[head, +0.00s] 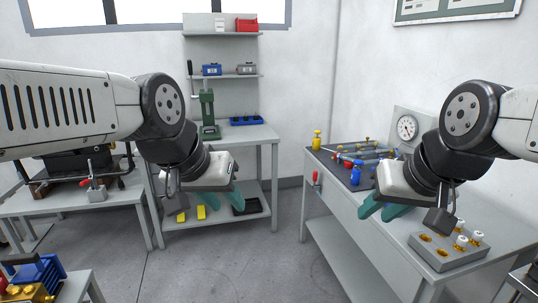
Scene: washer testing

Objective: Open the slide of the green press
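The green press (208,112) stands upright on the table at the back, below the wall shelves. A thin lever (191,80) with a dark knob rises on its left side. The slide is too small to make out clearly. My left gripper (208,204) is in front of and below the press, apart from it, with its teal fingers spread and nothing seen between them. My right gripper (385,210) is over the right workbench, far from the press. Its teal fingers are apart and look empty.
A blue tray (245,121) lies right of the press on the back table (250,134). The lower shelf holds yellow pieces (201,212) and a black tray (246,206). The right workbench (345,205) carries a gauge (407,127) and a grey block (448,257). The middle floor is clear.

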